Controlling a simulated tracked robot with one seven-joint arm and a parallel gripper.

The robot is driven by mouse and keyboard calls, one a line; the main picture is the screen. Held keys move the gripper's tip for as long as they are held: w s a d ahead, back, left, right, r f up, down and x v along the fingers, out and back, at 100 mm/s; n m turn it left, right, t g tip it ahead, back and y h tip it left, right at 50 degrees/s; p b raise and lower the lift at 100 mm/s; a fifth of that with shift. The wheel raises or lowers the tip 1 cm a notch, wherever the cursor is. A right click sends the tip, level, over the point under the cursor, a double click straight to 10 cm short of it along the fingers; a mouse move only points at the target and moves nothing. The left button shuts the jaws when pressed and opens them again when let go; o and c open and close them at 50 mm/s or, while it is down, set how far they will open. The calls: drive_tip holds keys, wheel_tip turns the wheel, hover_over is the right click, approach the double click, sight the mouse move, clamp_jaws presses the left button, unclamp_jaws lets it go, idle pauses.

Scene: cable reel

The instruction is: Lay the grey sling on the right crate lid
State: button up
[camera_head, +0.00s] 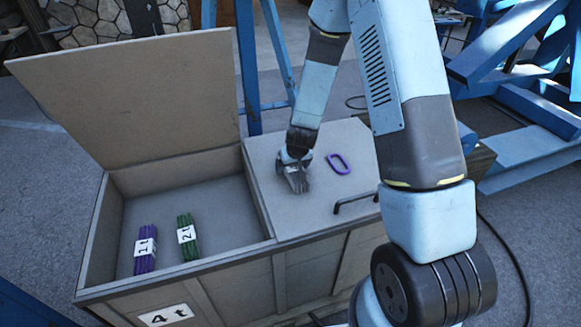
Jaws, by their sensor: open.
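The right crate lid (282,215) is shut and flat, with a dark handle at its front edge. My gripper (294,172) is open, pointing down low over the left part of this lid. A small grey shape (299,184) shows at the fingertips and looks like the grey sling on the lid. It is too small to separate clearly from the fingers, and I cannot tell whether they touch it.
The left lid (135,95) stands open. In the left compartment lie a purple sling (146,262) tagged 1t and a green sling (188,252) tagged 2t. The crate front (235,290) carries a 4 t label. Blue steel frames (525,85) stand behind and right.

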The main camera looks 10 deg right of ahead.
drive_tip(key=s+d+r, duration=0.2)
drive_tip(key=s+r, duration=0.2)
drive_tip(key=r, duration=0.6)
drive_tip(key=s+d+r+y, duration=0.15)
drive_tip(key=s+r, duration=0.35)
drive_tip(key=r, duration=0.5)
drive_tip(key=s+d+r, duration=0.3)
drive_tip(key=s+r, duration=0.1)
drive_tip(key=r, duration=0.7)
drive_tip(key=s+d+r, duration=0.2)
drive_tip(key=s+r, duration=0.1)
drive_tip(key=s, duration=0.2)
drive_tip(key=s+d+r+m+h, duration=0.1)
drive_tip(key=s+d+r, duration=0.1)
drive_tip(key=s, duration=0.4)
drive_tip(key=s+d+r+m+t+h, duration=0.1)
drive_tip(key=s+d+r, duration=0.1)
drive_tip(key=s+r, duration=0.3)
drive_tip(key=shift+s+d, duration=0.3)
drive_tip(key=shift+d, duration=0.05)
drive_tip(key=shift+h, duration=0.25)
